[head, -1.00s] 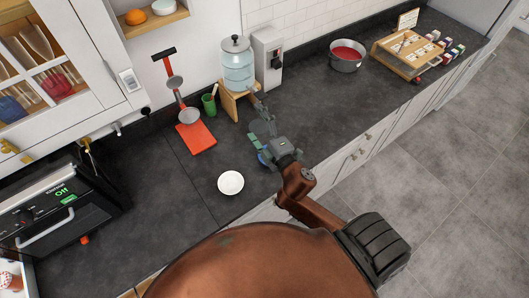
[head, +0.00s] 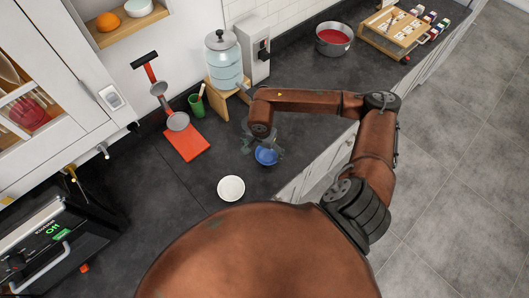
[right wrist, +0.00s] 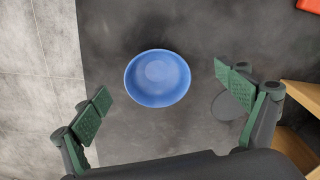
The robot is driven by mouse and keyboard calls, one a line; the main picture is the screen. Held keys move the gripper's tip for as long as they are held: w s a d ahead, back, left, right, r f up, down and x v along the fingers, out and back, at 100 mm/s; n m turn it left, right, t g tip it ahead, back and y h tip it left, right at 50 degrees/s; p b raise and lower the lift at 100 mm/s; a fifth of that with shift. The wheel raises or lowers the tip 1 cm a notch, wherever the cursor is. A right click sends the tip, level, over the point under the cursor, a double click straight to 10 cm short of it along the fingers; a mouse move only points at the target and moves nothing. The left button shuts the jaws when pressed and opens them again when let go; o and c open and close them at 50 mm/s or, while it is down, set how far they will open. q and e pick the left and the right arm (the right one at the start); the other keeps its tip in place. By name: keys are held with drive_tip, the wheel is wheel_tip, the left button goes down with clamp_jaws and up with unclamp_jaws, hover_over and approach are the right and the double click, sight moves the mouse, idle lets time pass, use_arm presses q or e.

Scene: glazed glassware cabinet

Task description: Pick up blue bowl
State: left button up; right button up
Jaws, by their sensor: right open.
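The blue bowl (head: 266,155) sits upright on the dark countertop near its front edge. It also shows in the right wrist view (right wrist: 157,78), empty, between the two fingers but beyond their tips. My right gripper (head: 262,143) is above the bowl, pointing down at it. In the right wrist view the right gripper (right wrist: 162,95) is wide open with green finger pads on either side of the bowl, apart from it. My left gripper is not in view.
A white plate (head: 231,188) lies left of the bowl. A red board (head: 187,143), a green cup (head: 196,105) and a water dispenser (head: 224,62) on a wooden stand are behind. A pot (head: 333,40) stands farther right. Bare countertop surrounds the bowl.

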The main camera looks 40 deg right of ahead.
sight(268, 156)
drive_tip(key=shift+w+d+f+h+p, duration=0.15)
drive_tip(key=shift+d+f+h+p, duration=0.1)
drive_tip(key=shift+d+f, duration=0.35)
drive_tip(key=shift+w+d+f+h+p, duration=0.15)
drive_tip(key=shift+d+f+p, duration=0.05)
drive_tip(key=shift+d+f, duration=0.3)
drive_tip(key=f+p, duration=0.1)
drive_tip(key=f, duration=0.1)
drive_tip(key=d+f+p, duration=0.1)
drive_tip(key=f, duration=0.1)
drive_tip(key=shift+w+d+f, duration=0.1)
drive_tip(key=shift+d+f, duration=0.05)
drive_tip(key=shift+f, duration=0.4)
drive_tip(key=c, duration=1.3)
drive_tip(key=shift+c, duration=0.2)
